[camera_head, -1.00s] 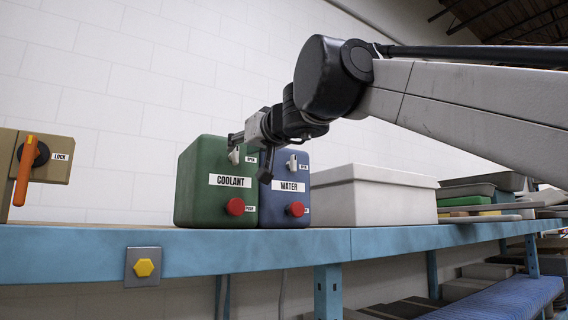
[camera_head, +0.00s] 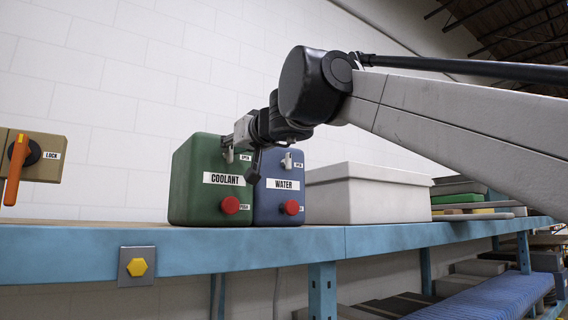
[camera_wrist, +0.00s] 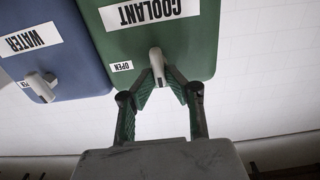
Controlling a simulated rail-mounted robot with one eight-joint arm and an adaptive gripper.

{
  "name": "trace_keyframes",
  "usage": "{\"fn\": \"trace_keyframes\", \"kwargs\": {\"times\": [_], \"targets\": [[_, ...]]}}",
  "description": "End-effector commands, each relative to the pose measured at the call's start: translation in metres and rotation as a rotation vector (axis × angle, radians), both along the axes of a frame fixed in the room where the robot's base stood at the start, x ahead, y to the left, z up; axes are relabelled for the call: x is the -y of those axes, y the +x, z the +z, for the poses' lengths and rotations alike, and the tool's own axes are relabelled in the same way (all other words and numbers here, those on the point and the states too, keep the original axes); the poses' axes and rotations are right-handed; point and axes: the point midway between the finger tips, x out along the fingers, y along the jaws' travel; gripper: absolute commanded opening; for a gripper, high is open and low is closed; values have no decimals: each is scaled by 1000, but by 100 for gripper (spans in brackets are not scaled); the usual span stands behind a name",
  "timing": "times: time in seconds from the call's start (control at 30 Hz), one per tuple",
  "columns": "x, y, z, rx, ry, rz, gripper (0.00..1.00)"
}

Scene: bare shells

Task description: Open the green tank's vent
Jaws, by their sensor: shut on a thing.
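The green tank (camera_head: 211,200), labelled COOLANT, stands on the blue shelf and also shows upside down in the wrist view (camera_wrist: 190,48). Its vent lever, a small light-grey handle (camera_wrist: 156,62), sits on its upper front near an OPEN label (camera_wrist: 121,66). My gripper (camera_wrist: 161,84) is shut on this lever, its two green-padded fingers on either side of it. In the head view my gripper (camera_head: 229,147) is at the tank's upper right front and partly hides the lever. A red knob (camera_head: 230,205) is on the tank's lower front.
The blue WATER tank (camera_head: 268,208), with a similar grey lever (camera_head: 288,161) and red knob (camera_head: 291,207), stands close to the right. A grey bin (camera_head: 368,198) is further right. An orange-handled box (camera_head: 42,158) is at left. The shelf (camera_head: 70,252) is clear between.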

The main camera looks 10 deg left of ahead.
Motion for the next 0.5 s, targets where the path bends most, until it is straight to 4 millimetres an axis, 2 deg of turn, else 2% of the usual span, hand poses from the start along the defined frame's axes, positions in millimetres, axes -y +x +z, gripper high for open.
{"fn": "trace_keyframes", "kwargs": {"times": [0.27,0.5], "targets": [[1,0,1,-32,37,0,0],[2,2,1,-130,152,-1,0]]}}
